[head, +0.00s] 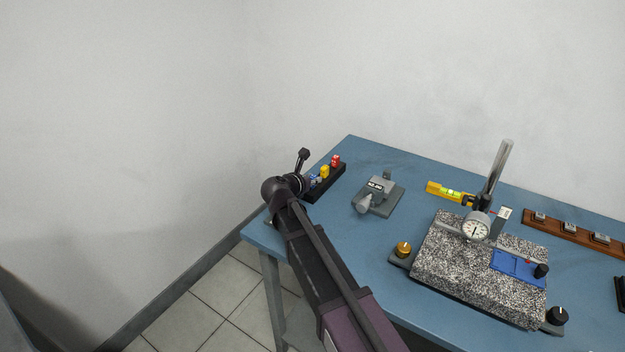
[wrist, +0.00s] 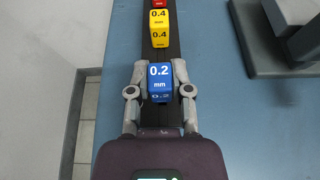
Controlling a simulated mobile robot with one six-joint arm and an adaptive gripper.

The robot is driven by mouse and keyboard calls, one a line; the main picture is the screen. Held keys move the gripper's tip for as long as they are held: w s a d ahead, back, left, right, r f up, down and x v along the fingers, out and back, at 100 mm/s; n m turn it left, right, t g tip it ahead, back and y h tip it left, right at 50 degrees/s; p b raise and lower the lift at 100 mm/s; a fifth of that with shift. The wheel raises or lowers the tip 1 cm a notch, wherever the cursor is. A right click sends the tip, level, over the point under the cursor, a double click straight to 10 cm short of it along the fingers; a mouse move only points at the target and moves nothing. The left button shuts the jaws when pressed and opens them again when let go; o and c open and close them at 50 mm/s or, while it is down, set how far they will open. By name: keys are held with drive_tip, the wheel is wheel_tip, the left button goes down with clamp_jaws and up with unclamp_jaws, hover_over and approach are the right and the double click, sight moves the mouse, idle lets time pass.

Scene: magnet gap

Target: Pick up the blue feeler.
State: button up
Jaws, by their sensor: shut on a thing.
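The blue feeler (wrist: 160,82), marked 0.2 mm, stands upright in the black rack (wrist: 161,119) in the wrist view, nearest my gripper. My gripper (wrist: 160,80) has one finger against each side of it and is shut on it. In the head view the blue feeler (head: 314,177) shows only in part behind my gripper (head: 308,182). I cannot tell whether the feeler is lifted clear of the rack.
The yellow 0.4 mm feeler (head: 324,171) and a red feeler (head: 335,160) stand farther along the rack. A grey device (head: 377,194) sits right of it. A granite plate (head: 450,270) with a dial gauge (head: 476,228) stands farther right on the blue table (head: 340,240).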

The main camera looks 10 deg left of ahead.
sight(313, 176)
drive_tip(key=shift+r+p, duration=1.35)
drive_tip(key=shift+r, duration=0.2)
drive_tip(key=s+d+r+p, duration=0.1)
drive_tip(key=s+d, duration=0.2)
drive_tip(key=s, duration=1.2)
drive_tip(key=shift+s+r, duration=0.15)
drive_tip(key=shift+s, duration=0.25)
